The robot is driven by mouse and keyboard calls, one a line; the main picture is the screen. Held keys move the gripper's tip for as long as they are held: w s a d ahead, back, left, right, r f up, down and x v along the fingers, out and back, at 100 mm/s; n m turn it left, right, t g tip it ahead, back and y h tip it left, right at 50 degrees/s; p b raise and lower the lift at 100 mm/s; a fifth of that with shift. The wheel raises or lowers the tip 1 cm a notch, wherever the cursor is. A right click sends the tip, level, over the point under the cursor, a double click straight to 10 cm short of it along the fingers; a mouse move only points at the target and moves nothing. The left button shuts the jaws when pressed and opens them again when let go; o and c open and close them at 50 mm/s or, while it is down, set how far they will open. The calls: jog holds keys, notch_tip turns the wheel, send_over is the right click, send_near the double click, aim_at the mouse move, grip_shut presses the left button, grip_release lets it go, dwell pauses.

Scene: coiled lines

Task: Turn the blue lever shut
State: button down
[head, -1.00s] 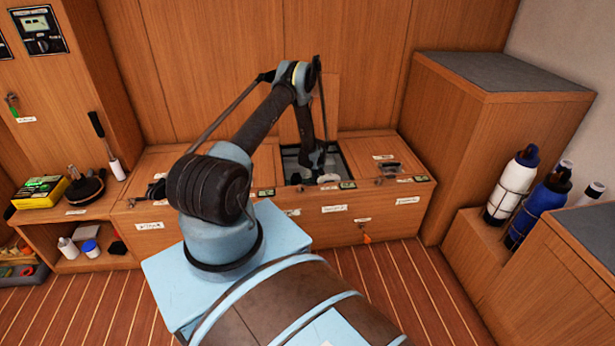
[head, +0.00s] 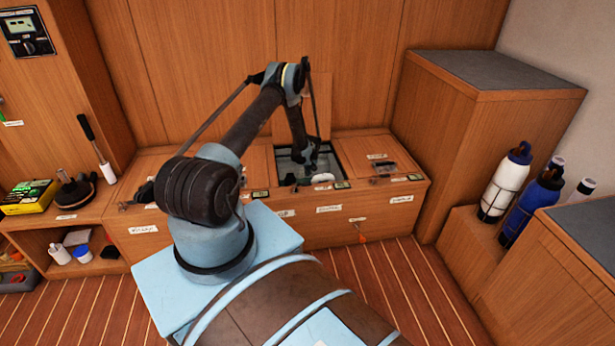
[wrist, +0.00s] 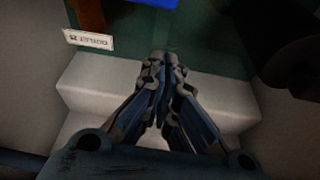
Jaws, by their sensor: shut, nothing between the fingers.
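My gripper (wrist: 165,72) is shut and empty in the wrist view, its fingertips together above a pale stepped surface. In the head view my gripper (head: 311,166) reaches down into an open hatch (head: 338,160) in the wooden bench. A flat blue piece (wrist: 150,3) shows at the top edge of the wrist view, ahead of the fingertips and apart from them. It is cut off by the frame, so I cannot tell whether it is the blue lever. No blue lever can be made out in the head view, where the hatch inside is mostly dark and partly hidden by my arm.
A small label (wrist: 88,39) appears upside down beside the pale step (wrist: 215,95). A dark rounded thing (wrist: 292,65) is at the right of the wrist view. The raised hatch lid (head: 318,100) stands behind my arm. Bottles (head: 505,183) stand at right.

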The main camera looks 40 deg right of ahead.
jog(key=v, duration=0.9)
jog(key=shift+s+r, duration=0.15)
jog(key=shift+r, duration=0.2)
